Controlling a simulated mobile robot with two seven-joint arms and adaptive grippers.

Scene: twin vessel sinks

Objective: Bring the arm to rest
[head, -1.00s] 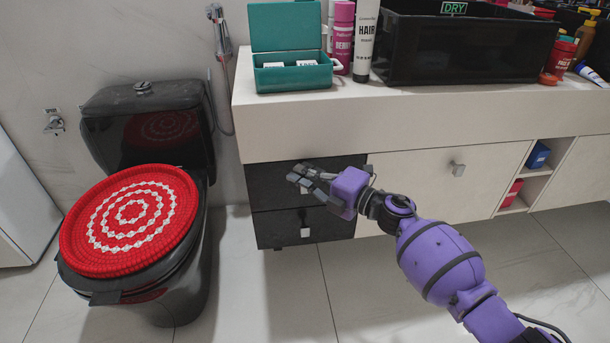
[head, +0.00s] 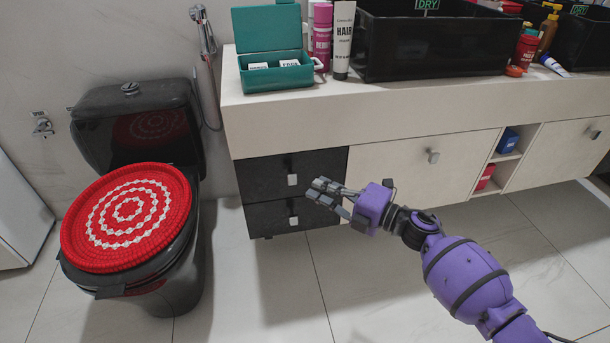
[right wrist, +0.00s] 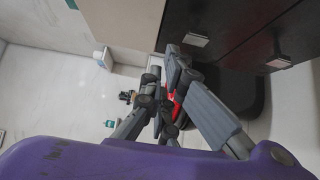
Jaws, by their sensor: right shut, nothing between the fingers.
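My right arm comes in from the lower right in the head view. Its right gripper (head: 320,192) points left, in front of the black drawers, with nothing between its dark grey fingers. The fingers are shut. In the right wrist view the gripper (right wrist: 170,98) has its fingers close together, with the drawers at the upper right. My left gripper is in no view.
The black upper drawer (head: 265,176) and lower drawer (head: 268,217) both look shut. The counter (head: 300,112) holds a teal box (head: 275,75), bottles and black basins. A black toilet (head: 180,285) with a red cover stands left. The tiled floor (head: 350,290) is open.

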